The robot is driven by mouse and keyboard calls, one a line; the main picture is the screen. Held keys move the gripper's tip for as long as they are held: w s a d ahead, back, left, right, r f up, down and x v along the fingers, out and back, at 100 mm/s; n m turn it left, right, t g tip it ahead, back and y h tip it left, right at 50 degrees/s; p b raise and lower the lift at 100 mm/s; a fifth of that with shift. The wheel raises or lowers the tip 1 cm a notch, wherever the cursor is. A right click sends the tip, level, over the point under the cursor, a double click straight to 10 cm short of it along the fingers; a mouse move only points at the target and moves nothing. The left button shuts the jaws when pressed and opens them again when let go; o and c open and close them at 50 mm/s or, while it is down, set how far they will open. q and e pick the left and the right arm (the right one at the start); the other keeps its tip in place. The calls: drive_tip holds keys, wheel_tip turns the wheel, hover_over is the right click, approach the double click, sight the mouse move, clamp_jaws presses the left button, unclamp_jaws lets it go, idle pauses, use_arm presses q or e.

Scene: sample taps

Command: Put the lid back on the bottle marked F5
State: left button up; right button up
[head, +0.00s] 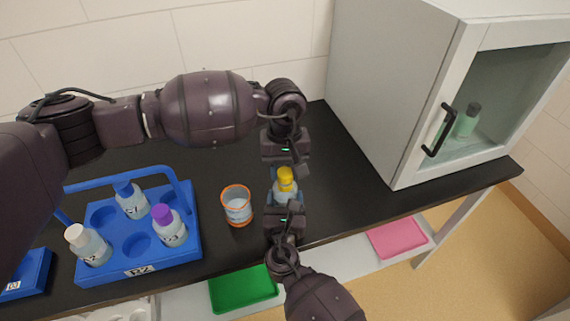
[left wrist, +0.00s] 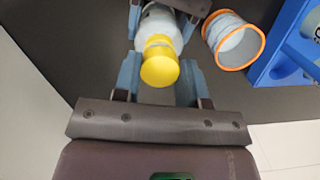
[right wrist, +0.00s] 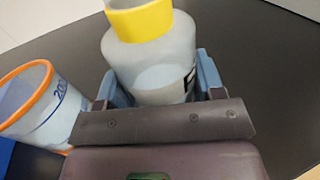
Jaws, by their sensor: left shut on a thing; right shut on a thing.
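The bottle (head: 285,197) has a yellow collar and stands upright between my grippers. It also shows in the right wrist view (right wrist: 150,62), where a dark label edge is partly visible; I cannot read the full mark. My right gripper (head: 285,208) is shut on the bottle's body from the front. A yellow lid (left wrist: 160,68) is at the bottle's top, in line with the neck. My left gripper (head: 285,168) is shut on the lid from the back. A pale strip shows above the collar in the right wrist view; I cannot tell whether the lid touches the neck.
An orange-rimmed beaker (head: 237,208) stands just left of the bottle. A glass-fronted cabinet (head: 400,90) stands right, with a green bottle (head: 467,121) inside. Bench between is clear.

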use_arm(q)
drive_tip(key=shift+f, duration=0.6)
idle(0.7)
use_arm(e)
clamp_jaws()
use_arm(q)
drive_tip(key=m, duration=0.6)
drive_tip(key=shift+y, duration=0.4)
drive_tip(key=m, duration=0.7)
drive_tip(key=shift+t+y, duration=0.3)
drive_tip(key=shift+t, duration=0.1)
drive_tip(key=o, duration=0.9)
drive_tip(key=shift+r, duration=0.1)
drive_tip(key=shift+r, duration=2.15)
